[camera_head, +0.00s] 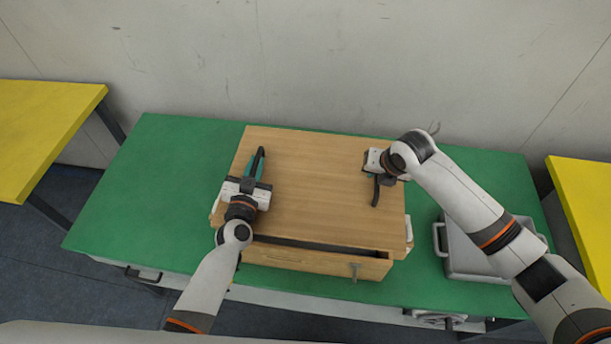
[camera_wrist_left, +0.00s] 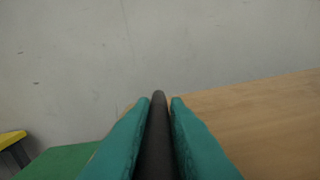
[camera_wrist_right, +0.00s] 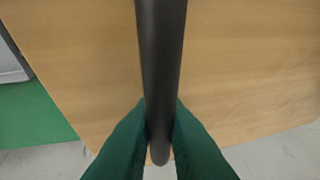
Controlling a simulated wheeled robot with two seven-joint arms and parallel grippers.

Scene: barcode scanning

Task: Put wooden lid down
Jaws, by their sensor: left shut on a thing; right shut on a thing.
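The wooden lid (camera_head: 310,190) is a flat light-brown board with a dark handle on each side. It lies over a wooden box (camera_head: 318,263) on the green table, with a dark gap showing along the front edge. My left gripper (camera_head: 258,160) is shut on the left dark handle (camera_wrist_left: 157,140). My right gripper (camera_head: 378,182) is shut on the right dark handle (camera_wrist_right: 161,70). The lid also shows in the left wrist view (camera_wrist_left: 265,125) and the right wrist view (camera_wrist_right: 245,70). Whether the lid touches the box at the back is hidden.
The green table (camera_head: 165,185) has free room left of the box. A grey metal case (camera_head: 470,255) stands to the right, under my right arm. Yellow tables (camera_head: 40,130) (camera_head: 590,205) stand at both sides. A wall (camera_head: 300,60) is behind.

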